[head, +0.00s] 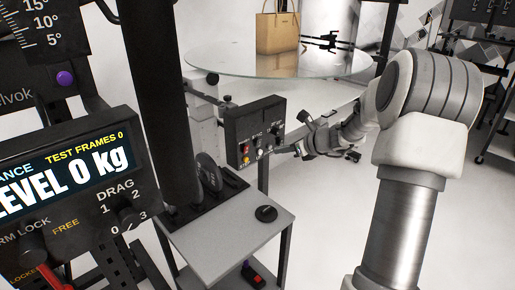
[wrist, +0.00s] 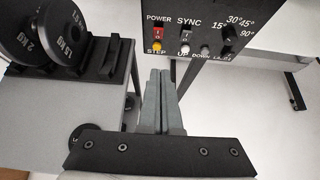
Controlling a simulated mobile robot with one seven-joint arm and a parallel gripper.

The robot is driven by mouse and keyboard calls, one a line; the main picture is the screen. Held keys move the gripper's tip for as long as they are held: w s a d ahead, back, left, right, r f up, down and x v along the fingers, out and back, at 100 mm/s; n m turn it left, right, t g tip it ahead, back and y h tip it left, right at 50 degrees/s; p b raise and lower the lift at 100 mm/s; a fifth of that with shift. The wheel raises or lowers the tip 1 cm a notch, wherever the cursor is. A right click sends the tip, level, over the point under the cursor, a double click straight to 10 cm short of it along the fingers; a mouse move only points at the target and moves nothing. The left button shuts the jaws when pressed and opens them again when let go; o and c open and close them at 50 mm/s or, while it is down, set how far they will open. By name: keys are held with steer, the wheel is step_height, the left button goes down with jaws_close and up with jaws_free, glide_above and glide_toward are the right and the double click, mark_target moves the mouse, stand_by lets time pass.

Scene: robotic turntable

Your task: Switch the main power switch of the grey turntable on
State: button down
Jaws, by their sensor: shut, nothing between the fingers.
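The turntable's dark control box (head: 254,128) stands on a post in the middle of the head view. In the wrist view it fills the top (wrist: 210,50). The power switch (wrist: 158,32), red and white, sits under the label POWER at the box's left side, above a yellow STEP button (wrist: 157,47). I cannot tell its position. My gripper (wrist: 160,73) is shut and empty, its fingertips just below the yellow button in the picture. Whether they touch the box cannot be told. In the head view my gripper (head: 299,148) is right of the box's face.
The round glass turntable (head: 220,66) bears a tan bag (head: 277,33). A grey cart (head: 225,235) with black weight plates (head: 208,172) stands left of the box. A SYNC switch (wrist: 186,33) and a dial (wrist: 228,31) share the panel. Open floor lies right.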

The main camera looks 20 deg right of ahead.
mark_target(249, 146)
steer(key=shift+w+a+r+b+x, duration=0.1)
steer(key=shift+w+r+b+x, duration=0.25)
steer(key=shift+x, duration=1.8)
steer(key=shift+w+a+r+b+x, duration=0.15)
steer(key=shift+r+b+x, duration=0.45)
steer(key=shift+x, duration=1.55)
steer(key=shift+w+a+r+b+x, duration=0.1)
steer(key=shift+w+r+b+x, duration=0.35)
steer(key=shift+x, duration=1.65)
steer(key=shift+s+f, duration=0.1)
steer(key=shift+s, duration=0.15)
steer(key=shift+w+a+r+p, duration=0.15)
steer(key=shift+r+p, duration=0.15)
steer(key=shift+p, duration=0.9)
steer(key=shift+w+r+g+p, duration=0.15)
steer(key=shift+g+p, duration=0.15)
steer(key=shift+p, duration=0.8)
